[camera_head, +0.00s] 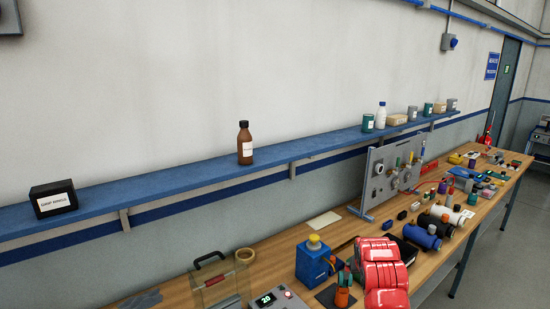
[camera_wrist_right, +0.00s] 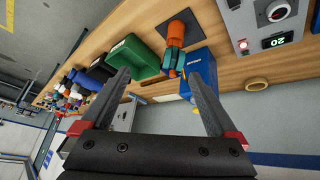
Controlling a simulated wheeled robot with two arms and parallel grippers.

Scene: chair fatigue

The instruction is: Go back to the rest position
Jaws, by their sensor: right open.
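My right gripper (camera_wrist_right: 157,76) shows in the right wrist view with its two dark fingers spread apart. Nothing is held between them. Beyond the fingertips are a green bin (camera_wrist_right: 135,57), an orange and teal tool (camera_wrist_right: 174,58) on a dark pad, and a blue box (camera_wrist_right: 204,68). The gripper looks apart from them, though the exact gap is hard to judge. In the head view, a glossy red shape at the bottom centre seems to be part of my right arm; its fingers cannot be made out there. My left gripper is in neither view.
A wooden workbench (camera_head: 330,231) runs along the wall, crowded with tools and parts. The blue box (camera_head: 313,262), a controller (camera_head: 281,300) and a pegboard stand (camera_head: 385,180) stand on it. A blue shelf (camera_head: 185,178) above carries a brown bottle (camera_head: 245,145) and a black box (camera_head: 54,199).

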